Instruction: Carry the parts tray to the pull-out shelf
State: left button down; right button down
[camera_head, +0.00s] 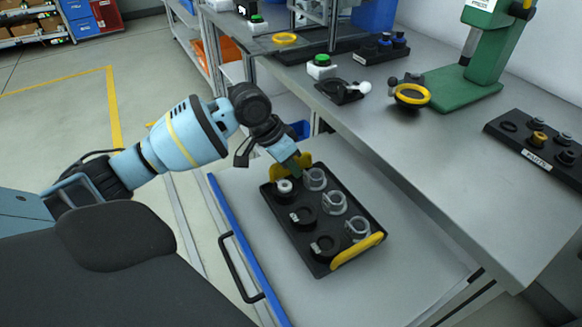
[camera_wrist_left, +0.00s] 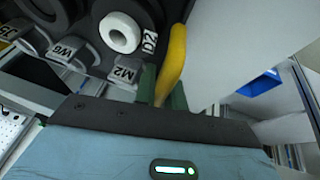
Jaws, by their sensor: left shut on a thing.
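The black parts tray (camera_head: 290,227) lies over the pull-out shelf (camera_head: 375,285), a light grey surface with a blue front edge below the bench. I cannot tell whether it touches the shelf. The tray has a yellow handle at each end and holds clear rings, black rings and a white part (camera_head: 284,186). My left gripper (camera_head: 294,166) is at the tray's far yellow handle and shut on it. The left wrist view shows the yellow handle (camera_wrist_left: 175,62) between the green fingers, with the white part (camera_wrist_left: 120,32) close by. My right gripper is not in view.
The grey workbench (camera_head: 430,150) runs along the right, above the shelf. On it stand a green press (camera_head: 470,70), a black rack (camera_head: 535,145), a yellow ring fixture (camera_head: 411,95) and a green button (camera_head: 321,66). The shelf has free room around the tray.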

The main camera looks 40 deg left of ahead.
aim_at(292, 176)
pick_arm(q)
jog(key=f, duration=0.2)
jog(key=shift+w+f+b, duration=0.2)
jog(key=shift+f+b, duration=0.1)
jog(key=shift+f, duration=0.3)
jog(key=c, duration=1.8)
grip_release()
jog(key=shift+f, duration=0.25)
jog(key=o, duration=0.3)
